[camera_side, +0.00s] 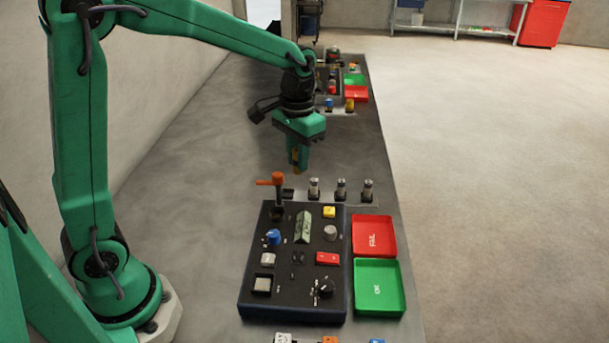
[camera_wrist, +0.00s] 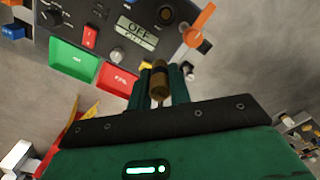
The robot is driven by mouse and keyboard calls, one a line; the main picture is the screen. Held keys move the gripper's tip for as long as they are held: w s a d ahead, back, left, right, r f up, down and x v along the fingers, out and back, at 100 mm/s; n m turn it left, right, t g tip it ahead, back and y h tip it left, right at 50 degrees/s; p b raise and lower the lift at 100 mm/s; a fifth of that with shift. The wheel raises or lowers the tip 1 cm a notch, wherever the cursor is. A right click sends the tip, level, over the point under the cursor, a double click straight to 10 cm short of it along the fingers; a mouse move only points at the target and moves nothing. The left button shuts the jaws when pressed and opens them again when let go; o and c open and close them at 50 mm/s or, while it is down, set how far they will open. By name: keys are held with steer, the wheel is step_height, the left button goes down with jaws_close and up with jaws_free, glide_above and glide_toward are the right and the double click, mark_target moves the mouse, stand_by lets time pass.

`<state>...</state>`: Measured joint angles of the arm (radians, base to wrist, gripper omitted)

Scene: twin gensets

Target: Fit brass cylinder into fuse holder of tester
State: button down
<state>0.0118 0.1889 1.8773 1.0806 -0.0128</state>
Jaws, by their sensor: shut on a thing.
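My gripper (camera_side: 297,166) is shut on the brass cylinder (camera_side: 295,155) and holds it above the bench, behind the tester. In the wrist view the brass cylinder (camera_wrist: 158,80) stands between the two green fingers (camera_wrist: 161,88). The dark tester (camera_side: 312,285) lies on the bench, nearer the side camera than my gripper. An orange lever (camera_side: 277,180) rises at its far left corner and also shows in the wrist view (camera_wrist: 200,24). A dark round fitting (camera_wrist: 167,14) is beside the lever. I cannot tell for sure which fitting is the fuse holder. The tester's display (camera_wrist: 138,30) reads OFF.
Three small metal-topped cylinders (camera_side: 340,188) stand in a row behind the tester. A red FAIL tray (camera_side: 374,236) and a green OK tray (camera_side: 379,287) lie to its right. A second similar station (camera_side: 342,85) stands farther back. Bare bench lies left of the tester.

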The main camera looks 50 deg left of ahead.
steer(key=s+a+f, duration=0.2)
steer(key=s+f, duration=0.2)
steer(key=f, duration=0.1)
steer(key=shift+s+a+f, duration=0.15)
steer(key=shift+s+f, duration=0.1)
steer(key=shift+s, duration=0.05)
stand_by(0.4)
steer(key=shift+f, duration=0.15)
steer(key=shift+f, duration=1.8)
steer(key=shift+f, duration=1.1)
stand_by(1.6)
steer(key=c, duration=0.8)
jaws_free()
steer(key=shift+r, duration=0.1)
